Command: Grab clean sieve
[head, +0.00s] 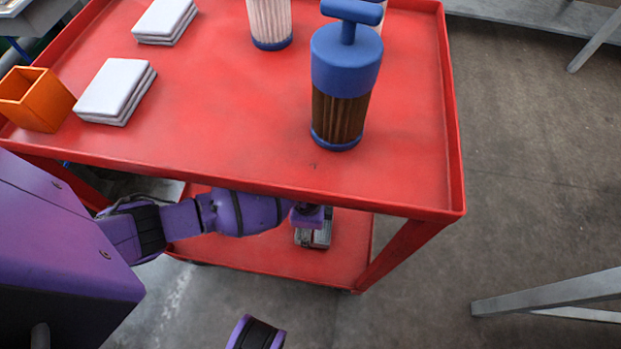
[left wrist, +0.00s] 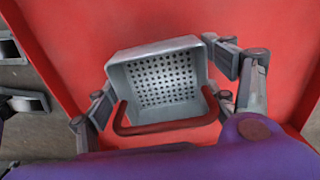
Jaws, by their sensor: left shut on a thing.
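The sieve (left wrist: 165,85) is a grey square metal box with a perforated bottom and a brownish-red bar handle (left wrist: 165,125) on the near side. It fills the middle of the left wrist view, over the red lower shelf (left wrist: 60,30). My left gripper (left wrist: 165,95) has one finger at each side of the sieve and is shut on it. In the head view my left gripper (head: 314,238) is at the cart's lower shelf (head: 345,243), below the top shelf's front edge. The sieve is hard to make out there. My right gripper is out of view.
The red cart's top shelf (head: 230,120) overhangs my left arm. On it stand a blue-capped filter cylinder (head: 345,85), a whitish filter (head: 270,22), folded white cloths (head: 115,90) and an orange box (head: 35,98). Grey metal legs (head: 550,295) stand at the right.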

